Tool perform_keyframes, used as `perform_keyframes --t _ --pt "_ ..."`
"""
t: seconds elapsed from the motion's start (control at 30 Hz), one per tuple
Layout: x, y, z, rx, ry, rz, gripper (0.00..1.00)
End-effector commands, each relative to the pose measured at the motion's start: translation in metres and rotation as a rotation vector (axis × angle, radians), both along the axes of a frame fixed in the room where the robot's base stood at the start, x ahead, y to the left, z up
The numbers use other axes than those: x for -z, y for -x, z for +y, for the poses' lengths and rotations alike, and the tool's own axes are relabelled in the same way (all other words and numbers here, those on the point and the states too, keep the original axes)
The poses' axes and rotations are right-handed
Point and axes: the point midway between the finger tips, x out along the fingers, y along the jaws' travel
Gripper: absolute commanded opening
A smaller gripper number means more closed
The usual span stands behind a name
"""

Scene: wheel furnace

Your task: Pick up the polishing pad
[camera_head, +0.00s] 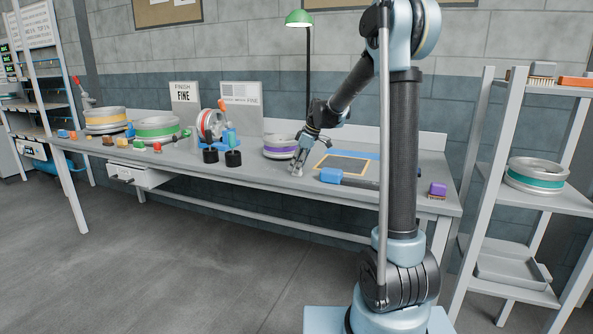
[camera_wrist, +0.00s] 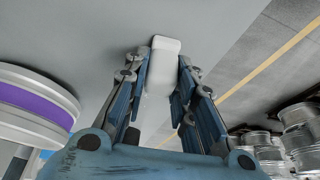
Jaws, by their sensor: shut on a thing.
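The polishing pad (camera_wrist: 165,50) is a small white block with rounded corners. In the wrist view it sits between my two blue fingers, against the grey workbench surface behind it. My gripper (camera_wrist: 161,88) is shut on it, and its lower part is partly hidden by the fingers. In the head view my gripper (camera_head: 298,162) points down near the bench's front edge, with the small pale pad at its tips. I cannot tell whether the pad still touches the bench.
A purple-banded wheel (camera_head: 281,147) lies just left of my gripper. A dark framed panel (camera_head: 343,164) and a blue-headed tool (camera_head: 331,176) lie to the right. A shelf (camera_head: 525,198) stands at right.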

Motion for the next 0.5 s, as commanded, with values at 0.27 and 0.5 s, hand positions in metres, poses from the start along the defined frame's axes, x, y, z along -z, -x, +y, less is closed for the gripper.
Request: perform_keyframes --t 0.27,0.5 --pt "-0.033 0.000 0.000 0.000 0.000 0.000 0.00" --pt "-0.074 0.000 0.000 0.000 0.000 0.000 0.00"
